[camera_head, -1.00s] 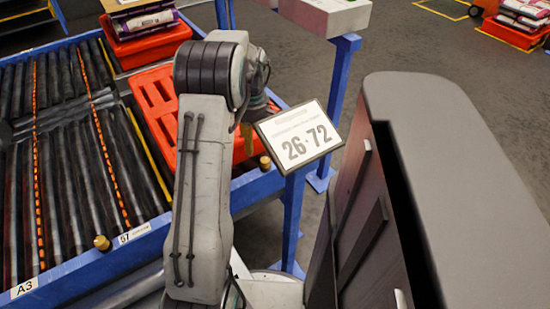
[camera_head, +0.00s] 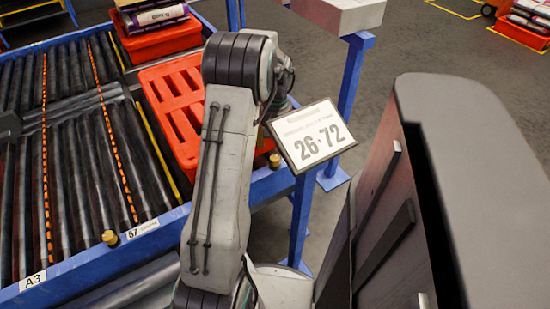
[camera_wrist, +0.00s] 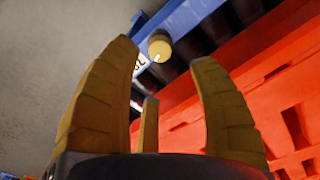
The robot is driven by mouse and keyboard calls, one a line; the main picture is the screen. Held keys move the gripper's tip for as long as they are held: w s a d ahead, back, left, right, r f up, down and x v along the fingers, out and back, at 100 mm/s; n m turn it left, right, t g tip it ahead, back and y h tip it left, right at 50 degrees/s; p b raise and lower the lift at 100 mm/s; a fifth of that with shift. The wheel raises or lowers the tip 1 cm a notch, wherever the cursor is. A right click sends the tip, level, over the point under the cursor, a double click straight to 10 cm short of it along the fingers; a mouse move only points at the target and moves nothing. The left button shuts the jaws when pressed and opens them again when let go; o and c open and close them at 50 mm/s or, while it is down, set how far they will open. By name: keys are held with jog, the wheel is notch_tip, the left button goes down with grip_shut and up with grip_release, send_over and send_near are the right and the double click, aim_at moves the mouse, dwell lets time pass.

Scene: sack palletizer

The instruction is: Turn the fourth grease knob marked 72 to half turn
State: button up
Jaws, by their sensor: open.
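In the wrist view a round brass-coloured knob (camera_wrist: 160,46) sits on the blue rail (camera_wrist: 182,15), beside a white label (camera_wrist: 141,65) whose marking I cannot read. I cannot tell the exact gap. In the head view one brass knob (camera_head: 275,160) shows just right of my arm, and its marking is not visible. Another knob (camera_head: 109,238) stands by a label reading 57 (camera_head: 137,230). My gripper is hidden behind my arm in the head view.
A sign reading 26·72 (camera_head: 312,135) stands on a blue post right of my arm. Red slotted crates or pallets (camera_head: 172,95) lie beside the roller conveyor (camera_head: 75,150). A blue post (camera_head: 350,90) holds a pale box behind the sign.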

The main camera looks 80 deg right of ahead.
aim_at(275, 158)
jog(key=shift+f+b, duration=0.8)
jog(key=shift+f, duration=2.75)
grip_shut()
jog(key=shift+m, duration=0.3)
jog(key=m, duration=0.3)
jog(key=shift+a+p, duration=0.1)
jog(key=shift+p, duration=0.25)
jog(key=shift+m, duration=2.1)
